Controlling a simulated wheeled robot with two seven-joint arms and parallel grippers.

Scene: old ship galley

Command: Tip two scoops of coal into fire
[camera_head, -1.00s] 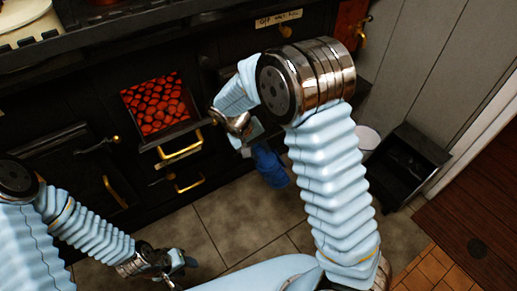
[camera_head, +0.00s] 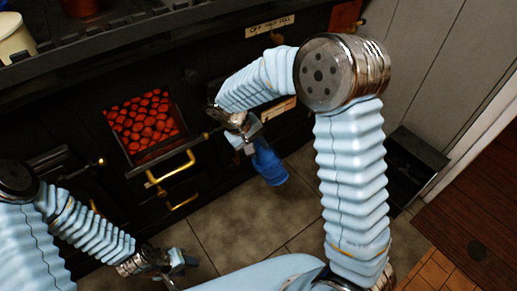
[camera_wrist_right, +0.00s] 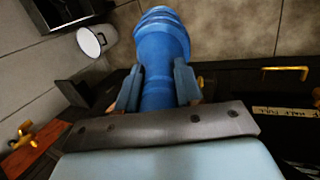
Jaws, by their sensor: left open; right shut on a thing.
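The fire (camera_head: 145,121) glows red through a square opening in the black stove, left of centre in the head view. My right gripper (camera_head: 250,141) is right of the fire and shut on a blue scoop (camera_head: 268,163), which hangs down over the floor. In the right wrist view the scoop (camera_wrist_right: 161,45) shows as a rounded blue body with a narrower part between both fingers (camera_wrist_right: 158,88). Its inside is hidden, so I cannot tell whether it holds coal. My left gripper (camera_head: 180,265) is open and empty, low over the floor.
A black open-topped box (camera_head: 408,170) stands by the right wall; its contents are too dark to tell. A white bucket (camera_wrist_right: 96,41) is near it in the wrist view. A brass handle (camera_head: 171,168) sticks out below the fire. Tiled floor (camera_head: 225,215) is clear between.

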